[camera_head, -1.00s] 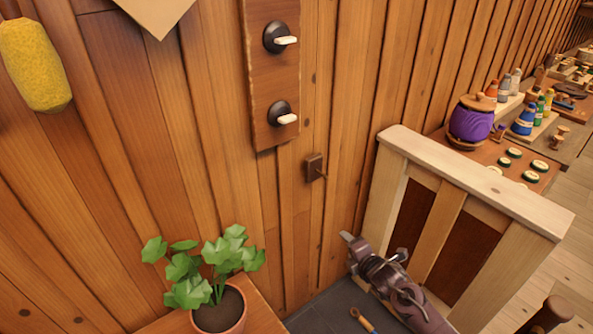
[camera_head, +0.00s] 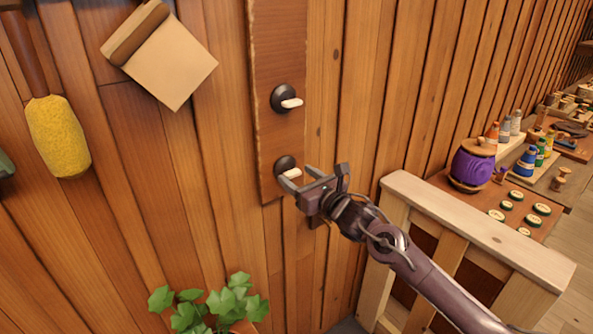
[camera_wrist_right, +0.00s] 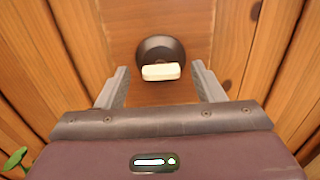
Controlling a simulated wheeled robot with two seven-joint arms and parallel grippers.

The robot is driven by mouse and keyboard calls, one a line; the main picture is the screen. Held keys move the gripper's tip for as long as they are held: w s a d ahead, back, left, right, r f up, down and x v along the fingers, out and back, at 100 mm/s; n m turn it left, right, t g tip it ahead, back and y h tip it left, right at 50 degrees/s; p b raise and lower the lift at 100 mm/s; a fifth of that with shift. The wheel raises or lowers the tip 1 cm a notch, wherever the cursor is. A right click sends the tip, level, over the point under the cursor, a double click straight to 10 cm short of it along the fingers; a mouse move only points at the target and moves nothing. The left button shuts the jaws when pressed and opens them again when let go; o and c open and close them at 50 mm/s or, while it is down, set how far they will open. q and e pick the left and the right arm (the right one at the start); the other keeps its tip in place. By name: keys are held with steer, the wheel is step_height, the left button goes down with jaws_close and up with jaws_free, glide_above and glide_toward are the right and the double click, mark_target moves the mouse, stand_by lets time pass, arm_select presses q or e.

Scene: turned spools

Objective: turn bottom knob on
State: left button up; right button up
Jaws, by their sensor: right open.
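The bottom knob (camera_head: 287,168) is a dark round base with a cream lever, low on a vertical wooden board (camera_head: 280,130) on the wall. Its lever points right and slightly down in the head view. In the right wrist view the bottom knob (camera_wrist_right: 160,60) lies ahead, its lever level. A like upper knob (camera_head: 287,99) sits above it. My right gripper (camera_head: 302,178) is open just in front of the bottom knob. In the wrist view the right gripper's fingers (camera_wrist_right: 161,88) stand on either side of the lever, apart from it. My left gripper is not in view.
A wooden half-wall (camera_head: 480,235) stands right of the board, below my right arm. Beyond it a bench holds a purple spool (camera_head: 471,166) and bottles. A potted plant (camera_head: 215,308) is below. A yellow roll (camera_head: 58,137) and a tan sheet (camera_head: 172,65) hang at left.

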steer(key=shift+w+a, duration=0.35)
steer(key=shift+w, duration=0.2)
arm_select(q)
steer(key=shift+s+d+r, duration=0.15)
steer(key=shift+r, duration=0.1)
arm_select(e)
steer(key=shift+w, duration=0.1)
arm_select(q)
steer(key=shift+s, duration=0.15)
arm_select(e)
steer(key=shift+c, duration=0.4)
steer(key=shift+c, duration=1.2)
steer(key=c, duration=0.7)
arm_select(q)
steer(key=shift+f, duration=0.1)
arm_select(e)
steer(key=shift+o, duration=0.2)
steer(key=shift+f, duration=0.1)
